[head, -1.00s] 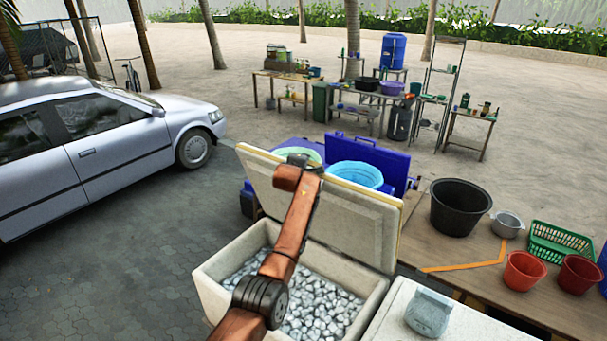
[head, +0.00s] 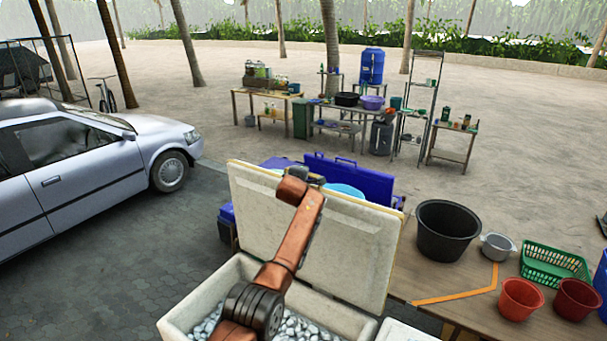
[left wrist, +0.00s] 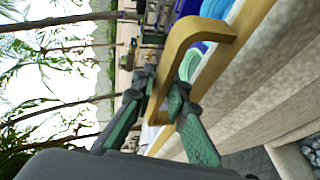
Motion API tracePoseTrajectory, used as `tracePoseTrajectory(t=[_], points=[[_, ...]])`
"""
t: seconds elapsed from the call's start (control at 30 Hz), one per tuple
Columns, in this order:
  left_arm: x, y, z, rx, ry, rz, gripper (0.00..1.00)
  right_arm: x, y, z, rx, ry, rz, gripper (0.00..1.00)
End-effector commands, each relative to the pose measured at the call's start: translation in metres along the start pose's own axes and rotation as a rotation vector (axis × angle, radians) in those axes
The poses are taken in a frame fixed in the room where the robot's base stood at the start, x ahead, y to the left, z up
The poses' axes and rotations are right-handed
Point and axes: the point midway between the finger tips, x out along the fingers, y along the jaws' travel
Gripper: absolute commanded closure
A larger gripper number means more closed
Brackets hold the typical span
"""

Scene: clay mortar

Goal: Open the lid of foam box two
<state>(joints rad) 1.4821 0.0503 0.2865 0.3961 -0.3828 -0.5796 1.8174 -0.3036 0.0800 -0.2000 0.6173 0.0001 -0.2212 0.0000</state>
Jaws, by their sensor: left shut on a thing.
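The foam box (head: 180,314) is white and holds grey-white lumps like ice (head: 297,327). Its pale lid (head: 350,258) stands raised, steeply tilted along the far side of the box, inner face toward me. My left gripper (left wrist: 163,92) is shut on the lid's tan handle (left wrist: 192,36) in the left wrist view. In the head view my arm crosses the open box, and the left gripper (head: 300,174) is at the lid's top edge, its fingers mostly hidden. My right gripper is not in view.
A second white foam surface (head: 402,332) is at the bottom right. A wooden table (head: 430,270) right of the lid holds a black tub (head: 447,232), a metal pot (head: 497,247), a green basket (head: 553,265) and red buckets (head: 521,298). Blue coolers (head: 365,182) stand behind the lid. A car (head: 95,165) is at left.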

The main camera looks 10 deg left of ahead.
Motion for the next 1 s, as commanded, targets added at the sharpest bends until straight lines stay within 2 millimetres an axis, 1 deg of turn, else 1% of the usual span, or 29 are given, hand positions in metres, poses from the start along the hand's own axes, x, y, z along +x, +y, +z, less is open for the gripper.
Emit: tracePoseTrajectory(t=[0.03, 0.13, 0.17, 0.4, 0.77, 1.0], points=[[0.000, 0.003, -0.006, 0.001, 0.007, 0.004, 1.00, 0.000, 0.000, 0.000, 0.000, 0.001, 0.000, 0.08], [0.000, 0.003, -0.005, 0.002, 0.006, 0.004, 1.00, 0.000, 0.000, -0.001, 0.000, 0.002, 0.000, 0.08], [0.000, 0.003, -0.005, 0.002, 0.006, 0.005, 0.86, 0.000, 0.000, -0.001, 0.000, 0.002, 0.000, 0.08], [0.000, 0.003, -0.001, 0.001, 0.002, 0.003, 0.69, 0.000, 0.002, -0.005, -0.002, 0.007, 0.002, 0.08], [-0.001, 0.003, 0.001, 0.001, -0.001, 0.004, 0.69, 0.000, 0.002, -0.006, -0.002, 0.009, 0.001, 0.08], [-0.012, 0.004, 0.005, 0.001, -0.004, 0.007, 0.69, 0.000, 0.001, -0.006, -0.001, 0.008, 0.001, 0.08]])
